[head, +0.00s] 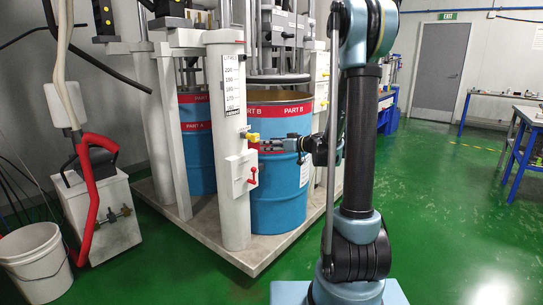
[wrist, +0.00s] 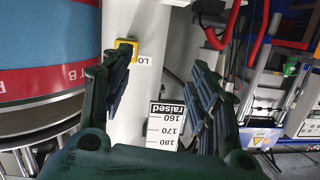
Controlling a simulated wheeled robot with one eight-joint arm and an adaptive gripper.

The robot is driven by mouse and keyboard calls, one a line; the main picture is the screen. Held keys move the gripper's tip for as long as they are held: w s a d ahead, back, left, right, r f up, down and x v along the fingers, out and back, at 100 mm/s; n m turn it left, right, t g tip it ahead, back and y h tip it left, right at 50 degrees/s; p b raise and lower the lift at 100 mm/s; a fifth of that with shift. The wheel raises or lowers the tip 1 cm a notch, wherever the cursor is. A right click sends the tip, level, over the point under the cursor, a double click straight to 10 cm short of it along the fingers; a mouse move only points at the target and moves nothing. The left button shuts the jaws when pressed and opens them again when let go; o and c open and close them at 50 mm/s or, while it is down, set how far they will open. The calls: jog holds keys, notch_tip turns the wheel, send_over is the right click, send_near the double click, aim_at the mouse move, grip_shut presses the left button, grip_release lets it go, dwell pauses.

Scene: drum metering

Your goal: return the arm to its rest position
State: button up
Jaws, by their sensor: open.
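A blue Part A drum (head: 198,150) stands behind. A white bucket (head: 35,265) and red hose (head: 88,205) are at left. The green floor (head: 455,215) right of my arm is clear.

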jog(key=s+d+f+m+g+h, duration=0.2)
jog(key=s+d+h, duration=0.1)
jog(key=s, duration=0.7)
jog(key=s+d+f+m+g+h, duration=0.2)
jog(key=s+d+h, duration=0.1)
jog(key=s, duration=0.8)
jog(key=s+d+f+m+g+h, duration=0.1)
jog(key=s+d+f+m+h, duration=0.2)
jog(key=s+d, duration=0.4)
jog(key=s+d+f+m+g+h, duration=0.1)
jog(key=s+d+f+m+h, duration=0.1)
jog(key=s+d+f+h, duration=0.2)
jog(key=s+d+f, duration=0.1)
jog(key=s+d, duration=0.2)
jog(key=s, duration=0.5)
jog(key=shift+s+f+m+g, duration=0.25)
jog(key=shift+s+m+g, duration=0.05)
jog(key=shift+m+g, duration=0.1)
jog(key=shift+w+f, duration=0.2)
jog(key=shift+w, duration=0.25)
